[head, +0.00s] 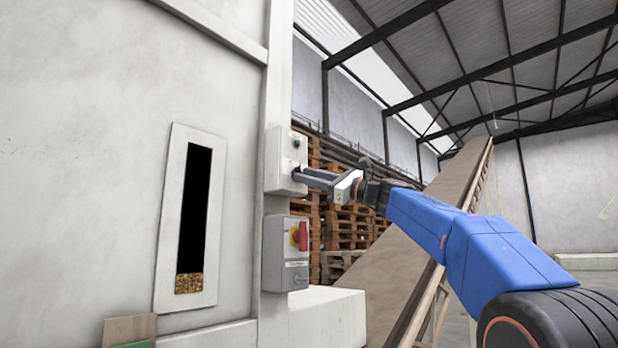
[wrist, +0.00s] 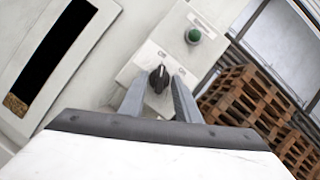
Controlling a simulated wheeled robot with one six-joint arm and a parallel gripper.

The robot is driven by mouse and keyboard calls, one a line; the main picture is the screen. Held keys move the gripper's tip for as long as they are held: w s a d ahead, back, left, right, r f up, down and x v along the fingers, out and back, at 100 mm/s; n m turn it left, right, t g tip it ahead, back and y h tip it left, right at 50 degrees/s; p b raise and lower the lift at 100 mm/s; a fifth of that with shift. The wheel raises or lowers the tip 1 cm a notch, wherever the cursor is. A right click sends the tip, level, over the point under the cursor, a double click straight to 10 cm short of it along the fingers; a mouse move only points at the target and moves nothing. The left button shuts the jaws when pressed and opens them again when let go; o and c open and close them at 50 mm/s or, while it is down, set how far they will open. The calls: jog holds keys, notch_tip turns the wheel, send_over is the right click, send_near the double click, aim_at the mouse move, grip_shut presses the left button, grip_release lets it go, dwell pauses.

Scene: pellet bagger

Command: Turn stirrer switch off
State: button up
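A black rotary knob (wrist: 159,78) with a white pointer mark sits on a light grey box (wrist: 148,62), with small labels to both sides that are too blurred to read surely. My gripper (wrist: 158,97) is open, one finger to each side of the knob, with gaps showing between. In the head view the same box (head: 277,160) hangs on the machine's corner post. My gripper (head: 298,175) reaches it from the right, fingertips at its face. There the fingers mostly hide the knob.
A green lamp (wrist: 193,36) is on the same box. Below it hangs a grey box (head: 284,272) with a red and yellow switch (head: 300,236). A sight window (head: 188,283) shows pellets at its bottom. Pallets (head: 345,235) and a sloping conveyor (head: 420,240) stand behind my arm.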

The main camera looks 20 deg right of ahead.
jog(key=v, duration=1.7)
jog(key=shift+d, duration=0.2)
jog(key=shift+s+f, duration=0.1)
jog(key=s+a+f+n+g+h, duration=0.2)
jog(key=s+a+f, duration=0.2)
jog(key=f, duration=0.7)
jog(key=s+a+f+n+g+h, duration=0.25)
jog(key=a+f, duration=0.25)
jog(key=f, duration=0.6)
jog(key=s+a+f+n+g+h, duration=0.1)
jog(key=s+a+f+n+h, duration=0.2)
jog(key=f, duration=0.7)
jog(key=s+d+f+n+g+h, duration=0.1)
jog(key=s+d+f+n+h, duration=0.1)
jog(key=s+f, duration=0.5)
jog(key=s+d+f+n+g+h, duration=0.2)
jog(key=s+f+n, duration=0.4)
jog(key=f, duration=0.8)
jog(key=s+d+f+n+g+h, duration=0.1)
jog(key=s+f+n+h, duration=0.3)
jog(key=s+f, duration=0.6)
jog(key=shift+s+d+f+h, duration=0.2)
jog(key=shift+d+f+h, duration=0.25)
jog(key=shift+f, duration=0.45)
